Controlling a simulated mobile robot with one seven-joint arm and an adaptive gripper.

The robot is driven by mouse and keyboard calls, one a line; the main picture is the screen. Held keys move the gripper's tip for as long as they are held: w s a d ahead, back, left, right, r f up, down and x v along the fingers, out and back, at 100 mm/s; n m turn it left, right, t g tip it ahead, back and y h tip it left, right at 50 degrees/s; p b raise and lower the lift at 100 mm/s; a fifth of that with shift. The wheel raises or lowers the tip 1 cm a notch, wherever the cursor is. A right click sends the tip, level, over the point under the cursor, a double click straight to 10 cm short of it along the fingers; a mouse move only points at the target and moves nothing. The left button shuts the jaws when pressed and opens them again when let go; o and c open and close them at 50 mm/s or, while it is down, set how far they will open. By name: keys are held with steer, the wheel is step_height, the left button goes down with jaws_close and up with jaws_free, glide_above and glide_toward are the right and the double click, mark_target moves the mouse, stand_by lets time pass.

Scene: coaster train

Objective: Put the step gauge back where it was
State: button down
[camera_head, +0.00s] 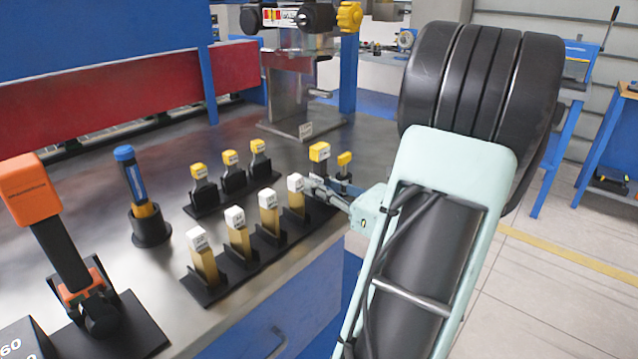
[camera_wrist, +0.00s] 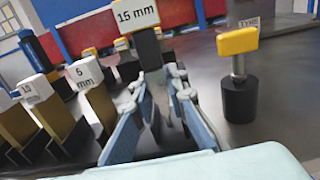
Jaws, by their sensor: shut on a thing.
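A step gauge with a yellow head and dark body (camera_head: 319,152) is at my gripper, to the right of the row of white-topped gauges. In the wrist view its head (camera_wrist: 136,15) reads "15 mm". My gripper (camera_head: 308,184) comes in from the right and is shut on the gauge's dark body below the head. In the wrist view the two fingers (camera_wrist: 163,76) close around that body. The gauge looks roughly upright. Its foot is hidden by the fingers, so I cannot tell whether it touches the surface. A rack with similar yellow-topped gauges (camera_head: 230,157) stands behind and left.
White-topped gauges (camera_head: 236,217) stand in a black rack just left of my gripper; one (camera_wrist: 85,73) reads "5 mm". A yellow-topped tool in a black round stand (camera_wrist: 240,98) is close on the right. A blue-topped tool (camera_head: 130,175) stands farther left. Bare metal bench lies behind.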

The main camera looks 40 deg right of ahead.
steer(key=shift+f+b, duration=0.35)
steer(key=shift+f, duration=0.15)
stand_by(0.4)
steer(key=c, duration=1.8)
jaws_free()
steer(key=s, duration=0.8)
steer(key=s+d, duration=0.1)
steer(key=s, duration=0.3)
steer(key=shift+s, duration=0.1)
